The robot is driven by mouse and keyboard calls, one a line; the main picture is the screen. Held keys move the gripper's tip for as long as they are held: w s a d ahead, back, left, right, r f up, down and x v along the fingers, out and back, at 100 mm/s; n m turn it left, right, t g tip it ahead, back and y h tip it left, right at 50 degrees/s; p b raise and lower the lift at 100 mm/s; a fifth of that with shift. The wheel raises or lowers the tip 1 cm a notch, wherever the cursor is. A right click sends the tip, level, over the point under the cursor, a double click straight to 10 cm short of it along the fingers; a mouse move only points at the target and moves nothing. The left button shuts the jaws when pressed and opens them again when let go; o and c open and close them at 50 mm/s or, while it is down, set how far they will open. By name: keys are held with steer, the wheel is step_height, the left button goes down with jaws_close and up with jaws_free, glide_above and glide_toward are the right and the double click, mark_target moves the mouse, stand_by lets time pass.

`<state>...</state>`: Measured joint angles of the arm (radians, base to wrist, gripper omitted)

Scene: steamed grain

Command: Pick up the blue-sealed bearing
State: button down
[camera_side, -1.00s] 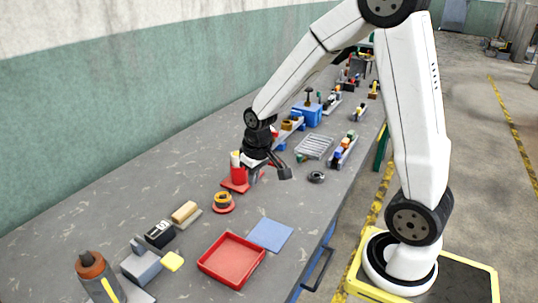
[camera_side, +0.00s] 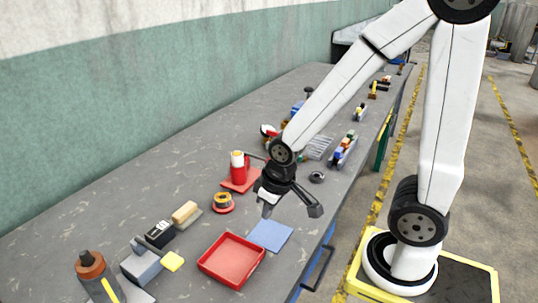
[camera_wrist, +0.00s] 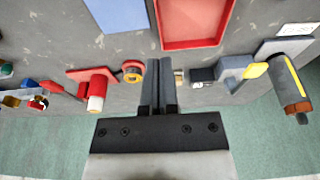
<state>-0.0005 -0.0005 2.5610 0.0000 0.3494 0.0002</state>
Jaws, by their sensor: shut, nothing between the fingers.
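My gripper (camera_side: 267,212) is shut and empty, above the bench between the blue mat and an orange ring. Its two fingers also show pressed together in the wrist view (camera_wrist: 155,64). A dark ring (camera_side: 317,177), bearing-like, lies on the bench up and right of my gripper in the side view. I cannot tell its seal colour. No blue seal can be made out on any ring in either view.
A red tray (camera_side: 232,260) and a blue mat (camera_side: 270,235) lie near my gripper. The orange ring (camera_side: 222,201) sits on a red base. Bare bench lies at left.

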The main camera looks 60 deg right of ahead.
jaws_free()
stand_by(0.3)
steer(key=w+d+f+n+g, duration=0.1)
steer(key=w+d+n, duration=0.2)
steer(key=w, duration=0.4)
steer(key=w+d+f+n, duration=0.2)
steer(key=w+d+n, duration=0.1)
steer(key=w+n, duration=0.3)
steer(key=w+d+f+n+g, duration=0.1)
steer(key=w+d+n, duration=0.3)
steer(key=w, duration=0.5)
steer(key=shift+d+f+n+g, duration=0.1)
steer(key=shift+f+n+g, duration=0.25)
steer(key=shift+n, duration=0.35)
steer(key=shift+f, duration=1.35)
